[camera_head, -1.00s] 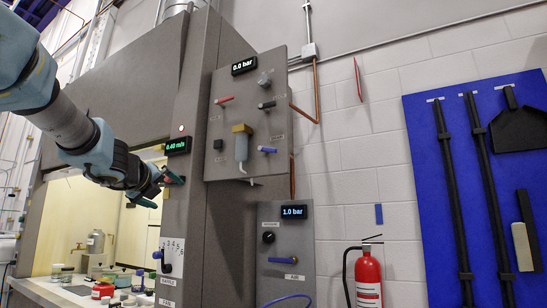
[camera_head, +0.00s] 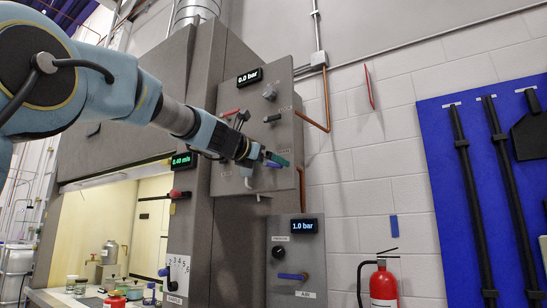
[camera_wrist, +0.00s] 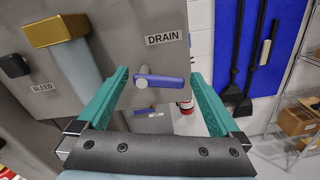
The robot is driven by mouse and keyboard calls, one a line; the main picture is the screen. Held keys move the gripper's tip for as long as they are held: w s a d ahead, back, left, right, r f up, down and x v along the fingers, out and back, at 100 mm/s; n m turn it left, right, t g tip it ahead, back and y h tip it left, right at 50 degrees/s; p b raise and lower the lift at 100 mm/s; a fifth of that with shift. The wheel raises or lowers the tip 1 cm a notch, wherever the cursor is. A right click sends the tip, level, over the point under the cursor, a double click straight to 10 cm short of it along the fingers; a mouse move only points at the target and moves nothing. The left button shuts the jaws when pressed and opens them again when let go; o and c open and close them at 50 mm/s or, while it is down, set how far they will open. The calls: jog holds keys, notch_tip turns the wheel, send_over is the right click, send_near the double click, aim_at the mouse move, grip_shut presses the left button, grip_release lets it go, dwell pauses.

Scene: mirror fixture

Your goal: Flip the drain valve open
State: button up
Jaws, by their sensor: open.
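The drain valve has a blue lever handle (camera_wrist: 163,82) on a grey hub, below the DRAIN label (camera_wrist: 167,39) on the grey panel. In the wrist view the handle lies sideways, pointing right. In the head view the blue handle (camera_head: 274,165) shows only partly, beside my fingers. My gripper (camera_head: 278,159) is at the lower right of the panel, in front of the valve. In the wrist view its teal fingers are spread, one to each side of the handle, with visible gaps. Nothing is held. How far the fingertips are from the panel is unclear.
A gold-topped filter (camera_wrist: 58,30) and a black BLEED knob (camera_wrist: 14,66) stand left of the valve. Red (camera_head: 229,112) and black (camera_head: 272,118) handles sit higher. A lower panel (camera_head: 298,255) has a blue AIR lever (camera_head: 291,276). A fire extinguisher (camera_head: 384,287) stands right.

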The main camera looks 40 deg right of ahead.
jog(key=shift+x, duration=1.2)
